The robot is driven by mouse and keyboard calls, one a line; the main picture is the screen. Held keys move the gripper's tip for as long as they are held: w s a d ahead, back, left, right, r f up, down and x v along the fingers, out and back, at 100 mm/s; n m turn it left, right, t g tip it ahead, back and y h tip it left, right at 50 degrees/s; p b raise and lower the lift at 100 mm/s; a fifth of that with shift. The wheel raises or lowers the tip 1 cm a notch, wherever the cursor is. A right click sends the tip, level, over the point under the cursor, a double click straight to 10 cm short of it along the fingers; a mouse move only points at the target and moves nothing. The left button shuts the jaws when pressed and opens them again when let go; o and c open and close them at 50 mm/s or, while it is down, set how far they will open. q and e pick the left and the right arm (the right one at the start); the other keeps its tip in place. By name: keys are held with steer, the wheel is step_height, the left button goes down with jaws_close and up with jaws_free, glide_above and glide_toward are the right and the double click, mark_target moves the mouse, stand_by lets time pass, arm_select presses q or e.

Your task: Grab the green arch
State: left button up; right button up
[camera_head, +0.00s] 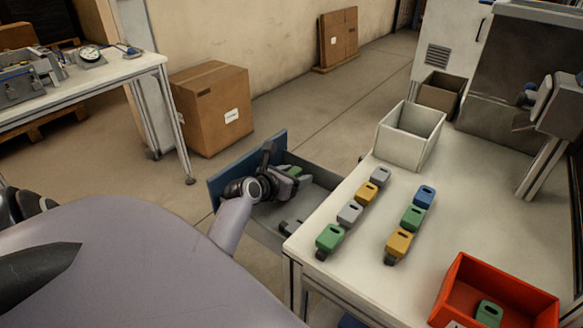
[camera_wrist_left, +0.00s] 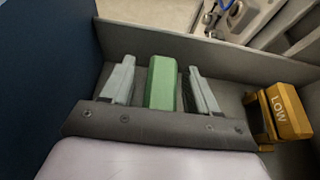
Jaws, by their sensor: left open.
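The green arch (camera_wrist_left: 162,84) lies in the open drawer (camera_wrist_left: 225,54). In the left wrist view it sits between the two fingers of my left gripper (camera_wrist_left: 162,86), with a gap showing on each side. My left gripper is open. In the head view my left gripper (camera_head: 277,182) reaches down into the drawer (camera_head: 318,190), and part of a green piece (camera_head: 295,171) shows beside it. The underside of the green arch is hidden. My right gripper is not in view.
An orange block marked LOW (camera_wrist_left: 284,108) stands right of the gripper in the drawer. The drawer's blue front (camera_head: 228,178) is close on the left. The white table (camera_head: 370,245) holds several coloured tags, a white bin (camera_head: 408,150) and a red bin (camera_head: 455,285).

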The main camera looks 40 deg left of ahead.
arm_select(q)
steer(key=shift+w+f, duration=0.1)
steer(key=shift+w, duration=0.15)
steer(key=shift+c, duration=0.3)
steer(key=c, duration=1)
